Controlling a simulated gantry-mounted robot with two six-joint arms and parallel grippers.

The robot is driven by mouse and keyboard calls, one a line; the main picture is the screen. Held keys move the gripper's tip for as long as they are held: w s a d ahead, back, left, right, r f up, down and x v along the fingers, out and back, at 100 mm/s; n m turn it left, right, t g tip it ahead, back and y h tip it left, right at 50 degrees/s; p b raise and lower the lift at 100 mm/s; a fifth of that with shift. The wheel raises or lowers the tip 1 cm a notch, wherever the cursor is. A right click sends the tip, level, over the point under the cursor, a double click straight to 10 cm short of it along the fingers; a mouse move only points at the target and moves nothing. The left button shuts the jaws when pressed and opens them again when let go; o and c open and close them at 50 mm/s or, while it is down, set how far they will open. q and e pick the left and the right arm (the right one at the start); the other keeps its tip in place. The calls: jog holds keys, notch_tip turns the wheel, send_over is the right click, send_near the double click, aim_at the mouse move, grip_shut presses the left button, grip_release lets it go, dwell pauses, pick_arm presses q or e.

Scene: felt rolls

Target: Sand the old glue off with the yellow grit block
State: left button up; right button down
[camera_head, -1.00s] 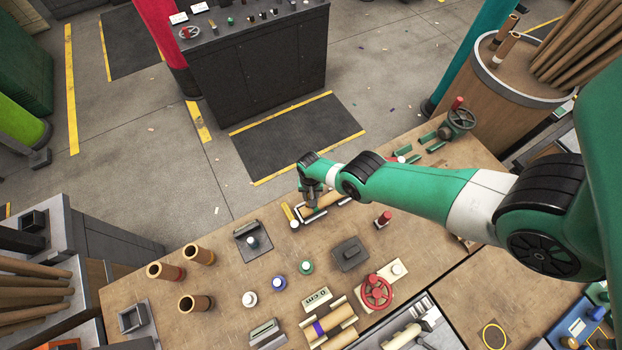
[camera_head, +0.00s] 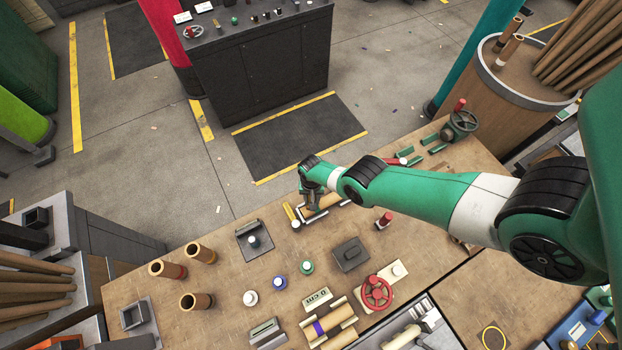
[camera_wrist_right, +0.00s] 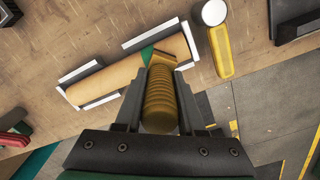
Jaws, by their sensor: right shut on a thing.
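A tan roll (camera_wrist_right: 130,75) lies in a pale metal cradle (camera_wrist_right: 80,74), with a green patch (camera_wrist_right: 147,54) on it near one end. My right gripper (camera_wrist_right: 160,80) is shut on a ribbed ochre-yellow tool (camera_wrist_right: 160,100), whose flat, brownish tip is over the roll beside the green patch. I cannot tell whether the tip touches the roll. In the head view my right gripper (camera_head: 312,207) is over the roll (camera_head: 328,203) at the bench's far edge. A separate yellow piece (camera_wrist_right: 221,50) with a white round end lies beside the cradle. My left gripper is out of view.
On the bench (camera_head: 220,285) stand several brown tubes (camera_head: 197,301), small knobbed pots (camera_head: 280,283), a dark block (camera_head: 350,253) and a red handwheel (camera_head: 377,292). A second cradle holds a roll with a purple band (camera_head: 319,328). Bare bench lies left of centre.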

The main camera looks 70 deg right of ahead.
jog(key=shift+d+f, duration=0.2)
jog(key=shift+d, duration=0.15)
jog(key=shift+r+p, duration=0.75)
jog(key=shift+r, duration=0.2)
notch_tip(320, 180, up, 5)
jog(key=p, duration=0.5)
jog(key=shift+w+r, duration=0.1)
jog(key=shift+r, duration=0.05)
